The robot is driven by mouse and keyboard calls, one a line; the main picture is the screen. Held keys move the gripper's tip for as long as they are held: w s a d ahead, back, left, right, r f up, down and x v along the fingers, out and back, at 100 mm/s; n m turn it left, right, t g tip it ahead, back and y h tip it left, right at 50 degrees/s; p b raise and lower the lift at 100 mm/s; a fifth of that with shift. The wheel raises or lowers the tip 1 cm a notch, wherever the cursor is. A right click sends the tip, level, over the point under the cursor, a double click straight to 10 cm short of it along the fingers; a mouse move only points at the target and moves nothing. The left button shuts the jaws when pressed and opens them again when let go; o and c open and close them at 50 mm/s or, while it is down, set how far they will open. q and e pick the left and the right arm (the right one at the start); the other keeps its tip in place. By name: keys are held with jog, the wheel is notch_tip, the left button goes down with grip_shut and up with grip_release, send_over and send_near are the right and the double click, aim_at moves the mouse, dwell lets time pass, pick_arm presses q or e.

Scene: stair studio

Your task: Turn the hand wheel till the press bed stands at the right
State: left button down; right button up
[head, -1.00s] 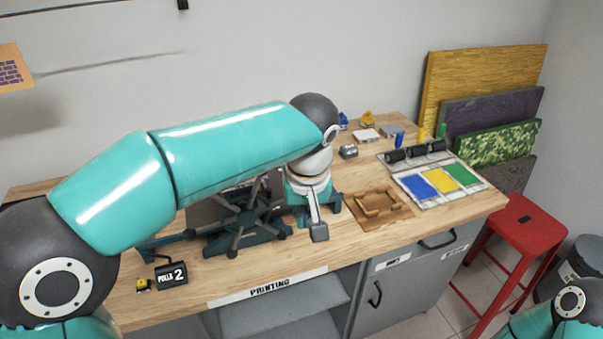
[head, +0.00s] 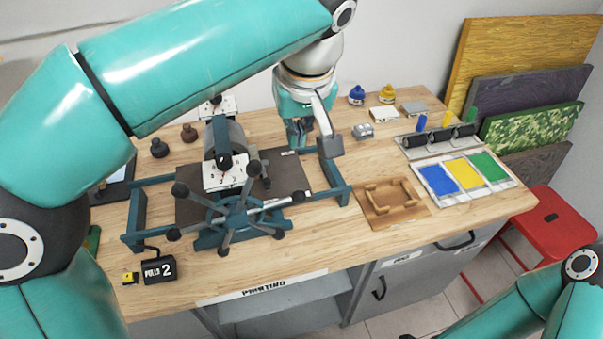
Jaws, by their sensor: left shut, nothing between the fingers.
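The press stands on the wooden bench with a teal frame and a white dial plate. Its hand wheel (head: 232,208), a teal hub with several dark-knobbed spokes, faces me at the front. The press bed (head: 290,177), a dark flat plate, lies under the roller, about midway between the left and right frame ends; the wheel hides part of its front. My left gripper (head: 298,138) is shut and empty, pointing down behind the right end of the press, apart from the wheel. My right arm shows at the lower right, but its gripper is out of view.
A black counter box reading "PULLS 2" (head: 158,269) sits front left. A wooden frame (head: 393,200) and an ink tray (head: 463,177) with blue, yellow and green pads lie right of the press. A red stool (head: 541,216) stands beside the bench.

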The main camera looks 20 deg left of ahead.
pick_arm(q)
send_over(299, 190)
jog(key=w+a, duration=0.1)
jog(key=w, duration=0.1)
notch_tip(299, 190, down, 8)
jog(key=shift+s+d+f, duration=0.15)
jog(key=shift+s+f, duration=0.25)
jog(key=shift+f, duration=0.2)
jog(key=shift+s+d+f, duration=0.15)
jog(key=shift+s+f, duration=0.2)
jog(key=shift+f, duration=0.2)
jog(key=shift+s+d+f, duration=0.15)
jog(key=shift+s+f, duration=0.1)
jog(key=shift+f, duration=0.35)
jog(key=shift+f, duration=0.15)
